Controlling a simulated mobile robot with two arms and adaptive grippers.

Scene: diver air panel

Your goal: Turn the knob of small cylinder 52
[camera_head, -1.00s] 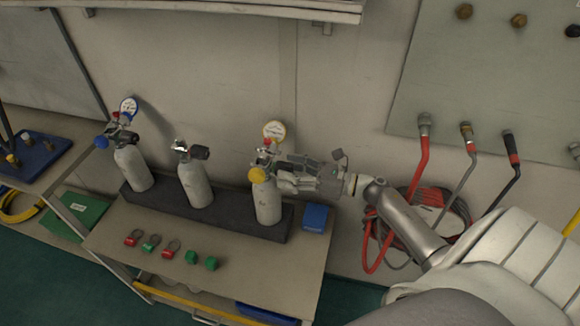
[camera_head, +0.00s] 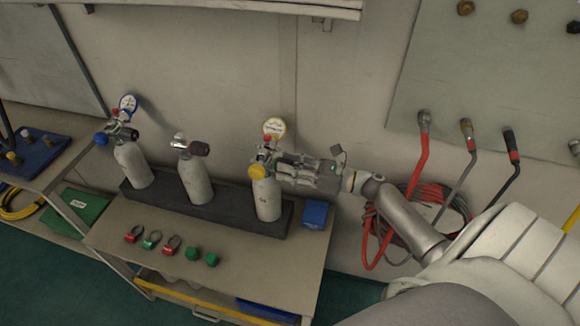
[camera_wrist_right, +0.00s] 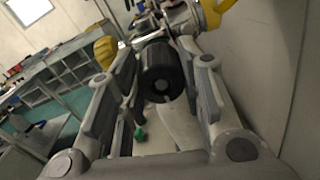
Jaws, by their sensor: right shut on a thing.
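Three small grey cylinders stand in a row on the bench: a left one (camera_head: 133,166), a middle one (camera_head: 196,181) and a right one (camera_head: 266,201). I cannot read which is numbered 52. The right one carries a yellow cap (camera_head: 257,172) and a yellow-rimmed gauge (camera_head: 274,127). My right gripper (camera_head: 281,168) reaches its valve from the right side. In the right wrist view a black knob (camera_wrist_right: 161,72) sits between the fingers, and the gripper is shut on it. In the head view the gripper hides this knob. My left gripper is not in view.
The cylinders stand in a dark holder (camera_head: 232,212) on the bench (camera_head: 262,262). Red and green shackles and caps lie in front, and a blue block (camera_head: 315,214) sits at the right. The wall and a coiled red hose (camera_head: 428,200) are close to my right arm.

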